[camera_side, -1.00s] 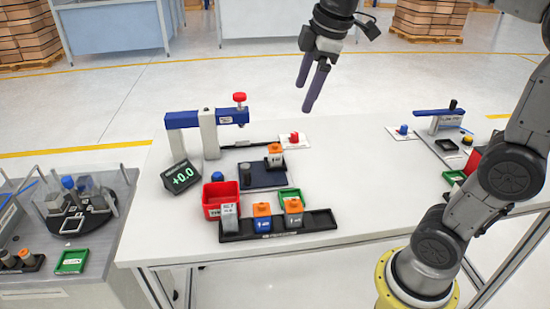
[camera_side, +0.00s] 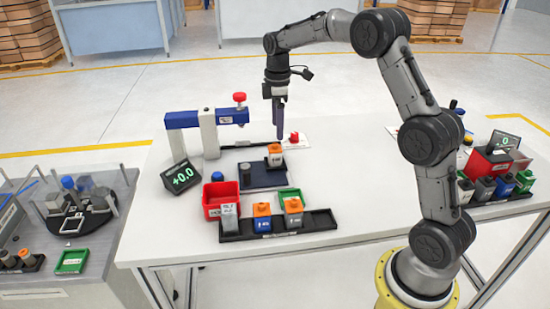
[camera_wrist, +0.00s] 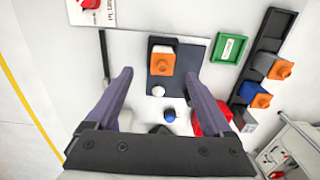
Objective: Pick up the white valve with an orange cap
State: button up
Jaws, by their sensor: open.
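The white valve with an orange cap (camera_side: 274,157) stands upright on a dark blue plate (camera_side: 262,179) on the white table. In the wrist view the valve (camera_wrist: 160,65) shows on the plate, between and beyond the fingers. My gripper (camera_side: 280,138) points down just above or behind the valve in the side view; I cannot tell the exact gap. In the wrist view my gripper (camera_wrist: 157,78) has its two purple-grey fingers spread wide, with nothing between them.
A black rack (camera_side: 320,222) holds a grey and a blue block with orange caps, and a plain grey block. A red bin (camera_side: 217,196), a green tray (camera_side: 290,193), a blue button (camera_side: 217,176) and a blue-armed press (camera_side: 205,130) are close by.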

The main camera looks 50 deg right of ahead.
aim_at(277, 144)
jog(key=f, duration=0.9)
jog(key=shift+s+a, duration=0.15)
jog(key=shift+a, duration=0.1)
grip_shut()
